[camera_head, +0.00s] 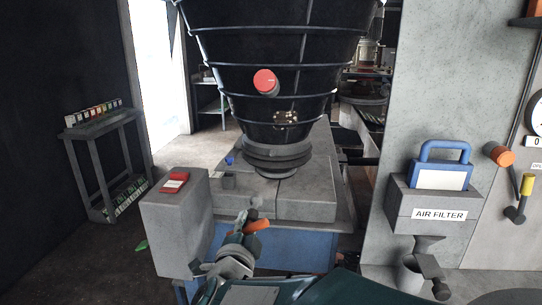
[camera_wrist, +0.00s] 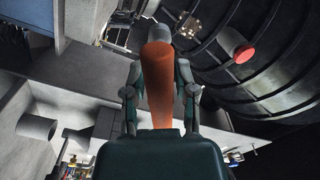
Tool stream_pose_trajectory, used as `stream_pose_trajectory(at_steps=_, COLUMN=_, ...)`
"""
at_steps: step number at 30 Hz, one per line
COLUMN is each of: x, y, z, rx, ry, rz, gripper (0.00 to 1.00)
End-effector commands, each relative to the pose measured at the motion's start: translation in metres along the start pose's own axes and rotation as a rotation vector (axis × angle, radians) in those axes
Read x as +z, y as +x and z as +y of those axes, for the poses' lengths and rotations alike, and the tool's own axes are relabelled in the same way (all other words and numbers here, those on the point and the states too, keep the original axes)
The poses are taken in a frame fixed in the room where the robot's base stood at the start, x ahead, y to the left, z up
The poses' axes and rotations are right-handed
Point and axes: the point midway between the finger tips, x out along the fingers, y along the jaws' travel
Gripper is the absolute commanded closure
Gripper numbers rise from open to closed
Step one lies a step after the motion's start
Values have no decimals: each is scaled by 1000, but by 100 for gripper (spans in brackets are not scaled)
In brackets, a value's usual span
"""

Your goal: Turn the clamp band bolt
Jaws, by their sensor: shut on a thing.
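My gripper (camera_head: 245,238) is low in front of the grey base block in the head view. In the wrist view my gripper (camera_wrist: 160,95) has its two fingers shut on an orange-handled tool (camera_wrist: 157,70). The tool's orange handle (camera_head: 258,225) also shows in the head view, with a small grey end above it. A small brass-coloured fitting, possibly the clamp band bolt (camera_head: 286,118), is on the lower part of the dark ribbed vessel. It also shows in the wrist view (camera_wrist: 189,25). The tool is apart from it.
The dark vessel (camera_head: 235,45) bears a red round knob (camera_head: 265,81). A grey box with a red top piece (camera_head: 174,182) stands left of the base block (camera_head: 300,205). An air filter box (camera_head: 434,206) hangs on the right wall. A shelf (camera_head: 104,160) stands at far left.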

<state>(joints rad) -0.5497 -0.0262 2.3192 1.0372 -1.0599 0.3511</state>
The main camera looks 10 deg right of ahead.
Motion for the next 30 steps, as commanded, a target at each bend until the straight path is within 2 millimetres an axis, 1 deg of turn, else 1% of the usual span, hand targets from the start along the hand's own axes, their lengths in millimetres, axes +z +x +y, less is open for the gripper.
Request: stream_pose_trajectory(at_steps=30, x=-1, y=22, z=0, rx=0, ry=0, rz=2, gripper=100)
